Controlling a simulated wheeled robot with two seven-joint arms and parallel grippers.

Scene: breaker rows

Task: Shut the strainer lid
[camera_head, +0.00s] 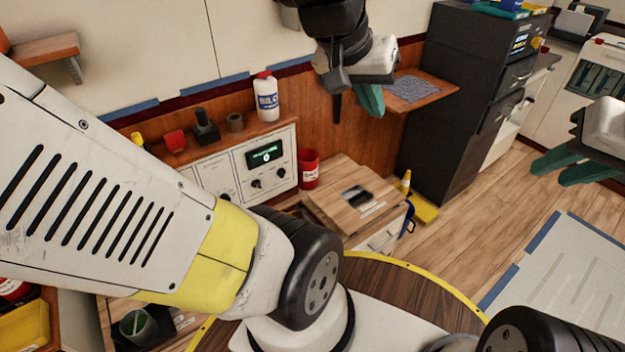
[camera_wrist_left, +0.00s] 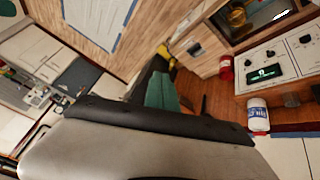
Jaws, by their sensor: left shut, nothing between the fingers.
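I cannot make out for certain which thing is the strainer or its lid. A dark round cup with something green inside (camera_head: 137,325) sits at the lower left of the head view, partly cut off. In the left wrist view a brass-coloured round part (camera_wrist_left: 237,18) shows in a dark recess at the top edge. My left gripper (camera_head: 370,100) is shut and empty, high in front of the wooden wall, away from both. Its teal fingers also show in the left wrist view (camera_wrist_left: 165,92). My right gripper (camera_head: 566,168) is open and empty at the right edge.
A wood-topped box (camera_head: 325,205) with a dark square inset stands on the floor. A control panel (camera_head: 262,160), a red cup (camera_head: 309,168) and a white bottle (camera_head: 266,97) are behind it. A wooden wall shelf (camera_head: 440,90) is beside my left gripper.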

